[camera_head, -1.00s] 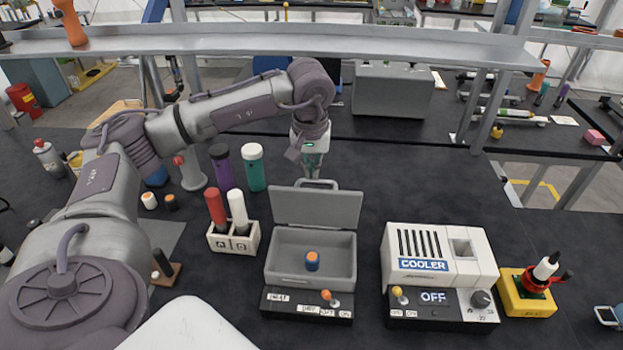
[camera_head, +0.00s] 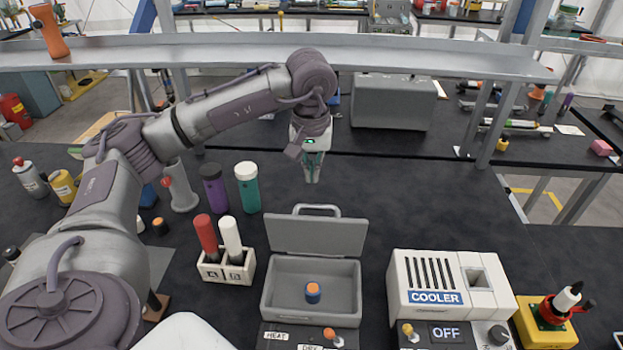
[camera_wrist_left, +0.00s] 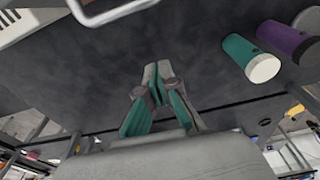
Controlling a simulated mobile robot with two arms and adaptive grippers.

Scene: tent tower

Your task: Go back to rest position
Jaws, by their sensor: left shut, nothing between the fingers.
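My left gripper (camera_head: 312,168) hangs over the black bench behind the open lid of a grey box, with its fingers pointing down. In the left wrist view its fingers (camera_wrist_left: 155,85) are closed together with nothing between them. My left arm reaches in from the left across the bench. My right gripper is not in view.
A teal bottle (camera_head: 247,188) and a purple bottle (camera_head: 214,188) stand left of the gripper. A rack (camera_head: 228,267) holds red and white tubes. The cooler (camera_head: 445,280) reads OFF at right. A metal shelf (camera_head: 420,58) spans above. The bench right of the gripper is clear.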

